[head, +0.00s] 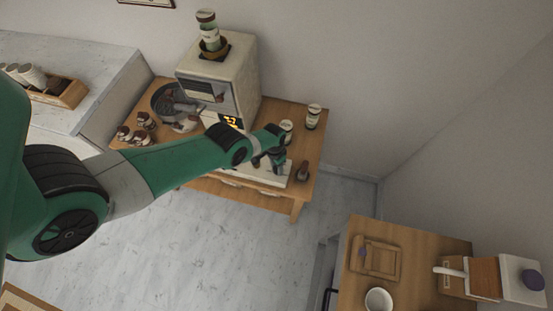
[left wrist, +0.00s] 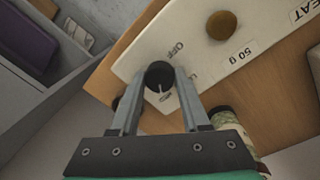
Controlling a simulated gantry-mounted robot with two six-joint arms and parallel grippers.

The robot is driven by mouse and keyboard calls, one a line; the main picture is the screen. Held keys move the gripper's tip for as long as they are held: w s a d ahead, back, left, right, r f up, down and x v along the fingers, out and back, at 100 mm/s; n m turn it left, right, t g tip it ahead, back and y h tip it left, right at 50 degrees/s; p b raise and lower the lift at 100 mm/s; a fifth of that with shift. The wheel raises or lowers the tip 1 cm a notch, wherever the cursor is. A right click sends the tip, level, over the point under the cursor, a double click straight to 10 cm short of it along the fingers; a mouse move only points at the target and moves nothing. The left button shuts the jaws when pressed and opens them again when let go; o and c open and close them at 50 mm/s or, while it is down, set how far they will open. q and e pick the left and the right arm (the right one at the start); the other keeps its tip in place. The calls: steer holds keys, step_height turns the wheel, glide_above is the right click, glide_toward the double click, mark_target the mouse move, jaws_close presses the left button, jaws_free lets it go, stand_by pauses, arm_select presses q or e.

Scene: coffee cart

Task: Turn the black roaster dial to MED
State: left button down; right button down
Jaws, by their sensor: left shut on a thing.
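The black roaster dial (left wrist: 159,73) sits on a white panel (left wrist: 205,48) in the left wrist view. A pale mark on the dial faces the lower edge of the picture, towards a small label that is partly hidden and hard to read. An OFF label lies beside the dial at upper right, and another label is partly covered by a finger. My left gripper (left wrist: 158,82) is shut on the dial, one finger on each side. In the head view my left gripper (head: 276,164) is over the white panel (head: 248,171) on the wooden cart. My right gripper is not in view.
A brown knob (left wrist: 221,25) marked 50 g is on the same panel. Jars (head: 313,117) and a small brown bottle (head: 303,170) stand at the right of the cart. The floor in front is clear.

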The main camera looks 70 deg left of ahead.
mark_target(275, 167)
arm_select(q)
steer(key=shift+c, duration=1.9)
jaws_free()
step_height(275, 167, up, 12)
steer(key=p, duration=1.1)
steer(key=shift+s+a+f, duration=0.15)
steer(key=shift+a, duration=0.25)
steer(key=shift+f, duration=0.1)
